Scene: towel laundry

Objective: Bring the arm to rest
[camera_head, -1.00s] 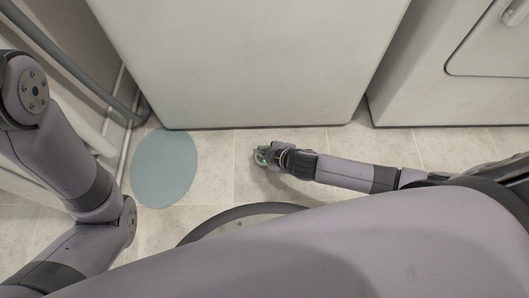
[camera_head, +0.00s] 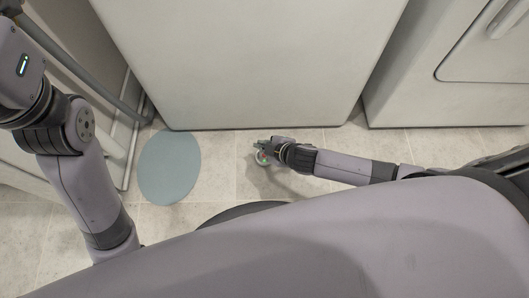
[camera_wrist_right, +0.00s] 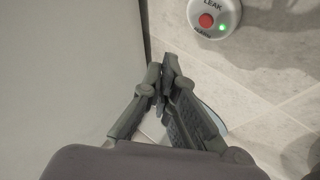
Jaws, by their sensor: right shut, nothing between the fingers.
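My right gripper (camera_head: 257,150) is low over the floor in front of a big white appliance, with its arm coming in from the right. In the right wrist view its fingers (camera_wrist_right: 166,70) are drawn together at the tips with nothing between them. My left arm shows at the left of the head view, but its gripper is out of the picture. A round white leak alarm (camera_wrist_right: 214,17) with a red button and a lit green light lies on the floor close beside the right gripper, apart from the fingertips.
A white appliance (camera_head: 245,65) stands straight ahead, close to the right gripper. Another with a door panel (camera_head: 475,55) stands to its right. A flat blue-grey oval (camera_head: 168,167) lies on the tiled floor (camera_head: 225,175) at the left. A grey hose (camera_head: 80,75) runs along the left.

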